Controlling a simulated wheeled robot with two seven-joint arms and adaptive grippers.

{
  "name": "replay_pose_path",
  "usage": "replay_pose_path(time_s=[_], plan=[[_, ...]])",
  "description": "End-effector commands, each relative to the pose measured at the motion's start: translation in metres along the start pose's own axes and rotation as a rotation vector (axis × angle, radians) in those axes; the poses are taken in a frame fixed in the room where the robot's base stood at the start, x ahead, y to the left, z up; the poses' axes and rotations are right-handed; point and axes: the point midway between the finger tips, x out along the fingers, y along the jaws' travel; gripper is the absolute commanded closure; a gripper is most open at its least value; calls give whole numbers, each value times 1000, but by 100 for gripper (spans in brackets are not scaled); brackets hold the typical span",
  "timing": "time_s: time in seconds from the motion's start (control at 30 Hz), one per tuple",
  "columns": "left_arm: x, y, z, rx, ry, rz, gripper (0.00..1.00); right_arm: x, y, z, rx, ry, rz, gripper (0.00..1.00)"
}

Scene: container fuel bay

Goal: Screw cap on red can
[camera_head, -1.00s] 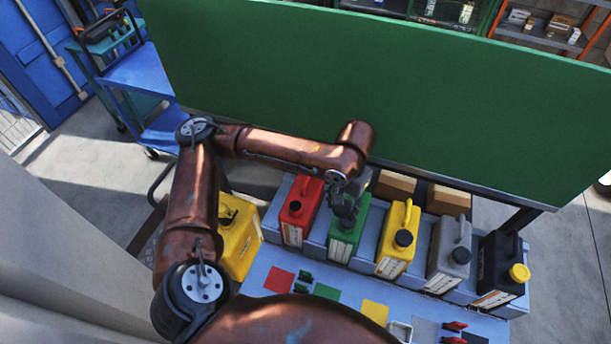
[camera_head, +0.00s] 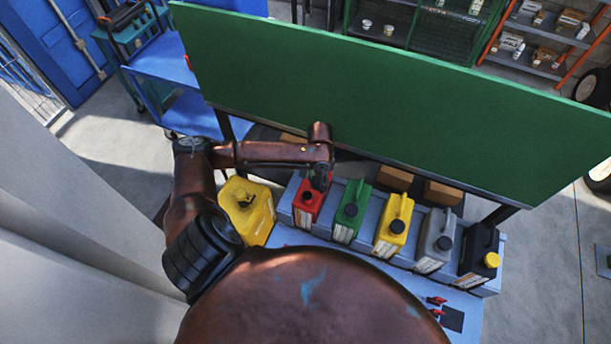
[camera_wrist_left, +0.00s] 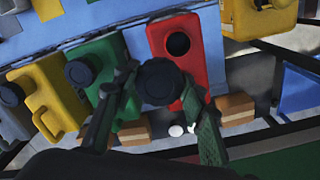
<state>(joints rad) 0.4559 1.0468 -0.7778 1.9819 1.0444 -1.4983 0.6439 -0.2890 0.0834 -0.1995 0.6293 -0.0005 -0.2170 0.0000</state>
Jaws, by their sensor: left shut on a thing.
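The red can (camera_head: 306,208) stands in the row on the blue-grey rack, left of the green can. In the left wrist view the red can (camera_wrist_left: 195,62) shows a dark round mouth (camera_wrist_left: 178,43) on top. My left gripper (camera_head: 320,180) is over the red can's upper right part. In the left wrist view my left gripper (camera_wrist_left: 158,88) is shut on a round black cap (camera_wrist_left: 160,80), held between its two fingers. The cap appears close to the can's mouth but offset from it; the height gap cannot be told. My right gripper is not in view.
The green can (camera_head: 350,212) with a black cap stands close on the right, then yellow, grey and black cans. A larger yellow can (camera_head: 246,212) stands on the left. A big green panel (camera_head: 400,100) rises behind the row.

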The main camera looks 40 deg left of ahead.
Motion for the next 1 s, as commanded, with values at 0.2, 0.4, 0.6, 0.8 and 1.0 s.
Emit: replay_pose_path(time_s=[0.2, 0.4, 0.6, 0.8, 1.0], plan=[[9, -22, 24, 39, -1, 2, 78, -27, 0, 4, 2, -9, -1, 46], [17, -26, 28, 51, 1, 1, 78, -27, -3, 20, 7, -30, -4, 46], [26, -26, 28, 51, 1, 1, 78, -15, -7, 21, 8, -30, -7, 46], [40, -26, 28, 51, 0, 1, 78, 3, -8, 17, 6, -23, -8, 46], [54, -26, 28, 52, 1, 0, 78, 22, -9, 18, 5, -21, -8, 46]])
